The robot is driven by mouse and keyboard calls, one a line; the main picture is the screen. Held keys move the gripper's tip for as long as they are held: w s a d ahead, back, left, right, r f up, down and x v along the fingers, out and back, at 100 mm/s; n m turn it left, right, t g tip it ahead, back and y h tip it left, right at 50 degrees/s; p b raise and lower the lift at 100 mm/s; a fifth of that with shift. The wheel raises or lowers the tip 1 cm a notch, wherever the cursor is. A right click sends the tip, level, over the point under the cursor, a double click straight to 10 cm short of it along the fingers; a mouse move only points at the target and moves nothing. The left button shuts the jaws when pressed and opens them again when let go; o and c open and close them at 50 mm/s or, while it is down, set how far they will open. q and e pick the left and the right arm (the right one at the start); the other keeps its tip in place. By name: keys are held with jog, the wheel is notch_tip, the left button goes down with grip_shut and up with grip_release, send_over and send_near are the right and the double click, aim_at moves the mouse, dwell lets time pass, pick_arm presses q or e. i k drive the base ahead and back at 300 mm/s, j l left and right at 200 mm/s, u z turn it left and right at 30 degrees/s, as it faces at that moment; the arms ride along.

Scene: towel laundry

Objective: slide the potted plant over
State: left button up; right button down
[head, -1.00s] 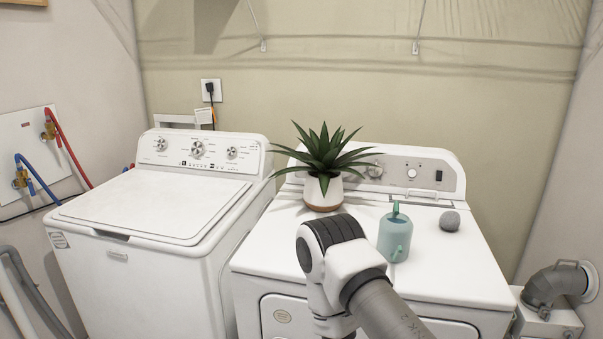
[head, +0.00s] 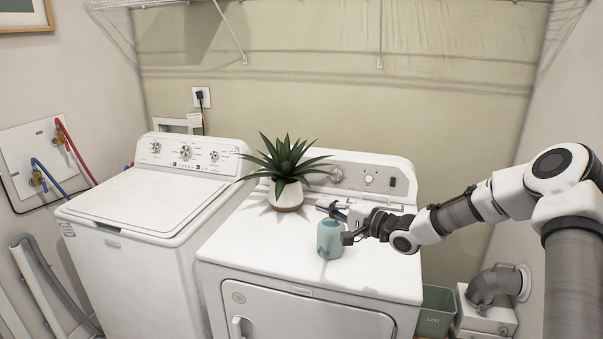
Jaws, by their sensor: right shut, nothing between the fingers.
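The potted plant (head: 286,194), spiky green leaves in a white pot with a brown base, stands upright on top of the right-hand white machine (head: 365,270), near its control panel. My right gripper (head: 336,214) is over that machine's top, to the right of the plant and apart from it. It is shut and empty, pointing left, above and behind the small teal watering can (head: 329,240). Whether it touches the can I cannot tell. My left gripper is out of view.
A top-loading washer (head: 138,200) stands to the left, with a gap between the machines. The front left of the right-hand machine's top is clear. A lint bin (head: 437,308) and a grey duct (head: 490,285) are at the lower right.

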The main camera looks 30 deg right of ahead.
aim_at(285, 191)
jog(key=i+l, duration=1.4)
